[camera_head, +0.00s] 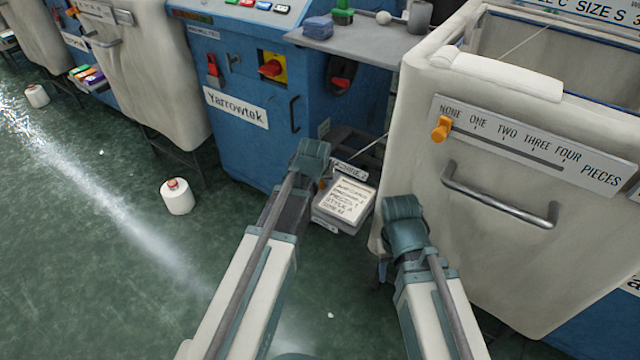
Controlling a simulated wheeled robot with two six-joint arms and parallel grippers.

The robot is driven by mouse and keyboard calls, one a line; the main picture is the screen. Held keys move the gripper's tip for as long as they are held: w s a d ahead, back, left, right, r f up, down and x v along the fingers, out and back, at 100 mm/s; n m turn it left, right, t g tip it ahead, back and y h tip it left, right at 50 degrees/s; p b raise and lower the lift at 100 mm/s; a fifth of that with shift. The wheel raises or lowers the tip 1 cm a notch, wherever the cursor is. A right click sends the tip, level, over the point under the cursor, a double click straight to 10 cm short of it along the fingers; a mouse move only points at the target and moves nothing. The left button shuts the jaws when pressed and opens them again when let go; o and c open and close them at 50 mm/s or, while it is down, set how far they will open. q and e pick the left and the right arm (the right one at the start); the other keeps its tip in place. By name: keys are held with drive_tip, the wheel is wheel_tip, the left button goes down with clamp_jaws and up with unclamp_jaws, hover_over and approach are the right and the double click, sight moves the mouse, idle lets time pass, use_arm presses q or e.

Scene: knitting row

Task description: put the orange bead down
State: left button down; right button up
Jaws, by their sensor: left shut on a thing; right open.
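My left gripper (312,158) is shut, low in front of the blue machine and just left of the card box. Another orange piece, a knob (440,129), sits at the "NONE" end of the slotted scale on the pale bin, apart from both grippers.
A grey box (337,224) with a written card stands between my grippers. The pale bin (500,255) with a bar handle fills the right. The blue Yarrowtek machine (235,75) stands behind. A white yarn cone (177,198) stands on the green floor, which is mostly clear at left.

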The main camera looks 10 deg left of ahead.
use_arm(q)
drive_tip(key=shift+r, duration=0.1)
drive_tip(key=c, duration=1.1)
unclamp_jaws()
drive_tip(key=shift+f, duration=0.2)
drive_tip(key=shift+c, duration=0.2)
drive_tip(key=shift+o, duration=0.7)
drive_tip(key=shift+r, duration=0.1)
